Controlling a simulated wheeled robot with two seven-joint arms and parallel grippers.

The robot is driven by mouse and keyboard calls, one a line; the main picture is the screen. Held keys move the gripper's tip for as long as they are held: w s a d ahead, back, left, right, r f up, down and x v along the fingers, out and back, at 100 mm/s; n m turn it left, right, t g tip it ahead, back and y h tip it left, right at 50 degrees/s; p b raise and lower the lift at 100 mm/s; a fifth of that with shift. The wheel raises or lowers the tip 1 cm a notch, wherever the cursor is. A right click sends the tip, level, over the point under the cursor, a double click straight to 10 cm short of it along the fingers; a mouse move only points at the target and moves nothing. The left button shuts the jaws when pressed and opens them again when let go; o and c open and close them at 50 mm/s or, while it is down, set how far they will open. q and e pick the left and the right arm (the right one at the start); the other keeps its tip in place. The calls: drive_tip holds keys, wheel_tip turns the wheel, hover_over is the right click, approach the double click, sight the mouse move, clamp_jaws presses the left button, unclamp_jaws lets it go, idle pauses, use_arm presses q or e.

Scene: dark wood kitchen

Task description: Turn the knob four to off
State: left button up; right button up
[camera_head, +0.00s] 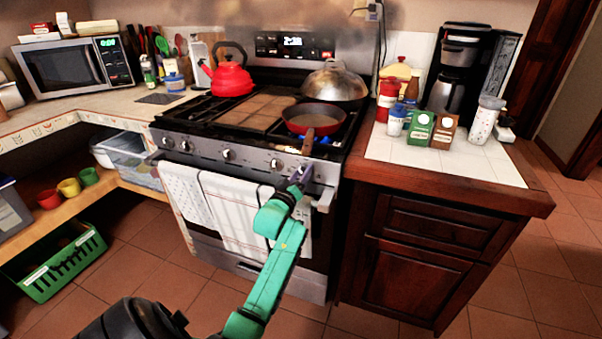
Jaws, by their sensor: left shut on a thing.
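The stove (200,139) has a row of round knobs along its front panel. My left gripper (303,174) is at the right end of this panel and is shut on the stove knob there, which its fingers mostly hide. Another knob (276,164) shows just left of the gripper, and a further knob (228,154) sits left of that. I cannot read any knob's number or setting. A blue flame shows under the frying pan (312,119) on the front right burner. My right gripper is not in view.
The pan's handle (308,142) points forward above my gripper. A red kettle (231,79) and a domed metal lid (335,82) stand on the stove. Towels (238,215) hang on the oven handle. Jars and boxes (419,128) crowd the right counter. The floor in front is mostly clear.

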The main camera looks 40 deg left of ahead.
use_arm(q)
drive_tip(key=m+p, duration=0.1)
drive_tip(key=m, duration=0.2)
drive_tip(key=shift+d, duration=0.1)
drive_tip(key=shift+d+m+p, duration=0.1)
drive_tip(key=shift+m+p, duration=0.25)
drive_tip(key=shift+m, duration=1.65)
drive_tip(key=o, duration=1.4)
drive_tip(key=shift+c, duration=0.2)
drive_tip(key=v, duration=1.4)
drive_tip(key=shift+s, duration=0.25)
